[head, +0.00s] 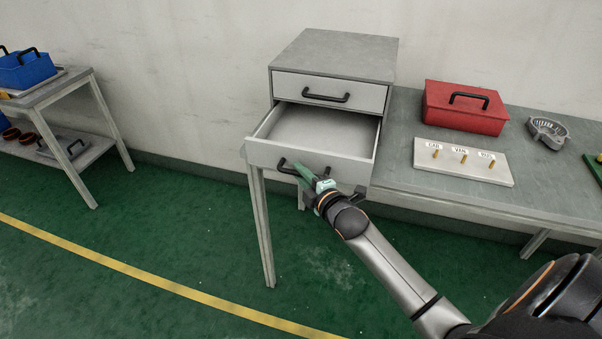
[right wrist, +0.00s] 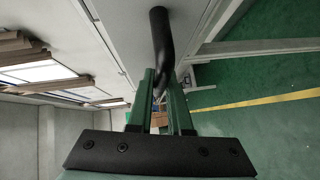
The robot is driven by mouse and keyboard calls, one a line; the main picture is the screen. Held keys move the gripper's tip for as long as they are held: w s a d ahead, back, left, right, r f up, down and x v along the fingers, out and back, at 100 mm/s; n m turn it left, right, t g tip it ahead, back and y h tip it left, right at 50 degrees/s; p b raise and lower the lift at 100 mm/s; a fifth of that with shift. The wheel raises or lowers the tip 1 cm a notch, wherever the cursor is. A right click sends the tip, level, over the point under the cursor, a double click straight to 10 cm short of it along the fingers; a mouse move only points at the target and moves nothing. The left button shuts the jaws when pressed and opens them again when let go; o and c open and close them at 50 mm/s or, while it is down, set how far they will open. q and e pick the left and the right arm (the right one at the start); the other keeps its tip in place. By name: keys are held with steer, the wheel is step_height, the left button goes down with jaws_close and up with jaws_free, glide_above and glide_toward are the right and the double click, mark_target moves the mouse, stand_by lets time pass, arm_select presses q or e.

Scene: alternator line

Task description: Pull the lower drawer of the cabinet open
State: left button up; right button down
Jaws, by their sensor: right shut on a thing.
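The grey cabinet (head: 337,53) stands on the left end of the workbench. Its lower drawer (head: 262,154) is pulled well out, and its inside looks empty. The upper drawer (head: 300,86) is closed. My right gripper (head: 303,174) is at the lower drawer's front, shut on its black handle (head: 286,164). In the right wrist view the handle (right wrist: 160,45) runs down between the green fingers (right wrist: 163,95); the fingers hide part of it. My left gripper is not in view.
On the workbench (head: 400,181) stand a red toolbox (head: 465,118), a white board with labelled brass pegs (head: 462,172) and a grey metal part (head: 547,130). A side table with a blue box (head: 27,72) is at the far left. The green floor before the drawer is clear.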

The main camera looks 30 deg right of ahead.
steer(key=c, duration=0.8)
jaws_free()
steer(key=shift+c, duration=0.2)
steer(key=s+r, duration=0.2)
steer(key=s, duration=1)
steer(key=shift+s+a, duration=0.2)
steer(key=shift+a, duration=0.2)
steer(key=shift+f, duration=0.1)
steer(key=s+a+f+m+g+y, duration=0.1)
steer(key=s+a+f+m+g, duration=0.2)
steer(key=s+a+f+m, duration=0.3)
steer(key=s+a+f+m+g+y, duration=0.2)
steer(key=s+a+f+m+g, duration=0.2)
steer(key=f, duration=1.2)
steer(key=s+a+m, duration=0.3)
steer(key=s+a, duration=0.2)
steer(key=a, duration=0.1)
steer(key=shift+s+f+m+y, duration=0.15)
steer(key=shift+s+m+y, duration=0.15)
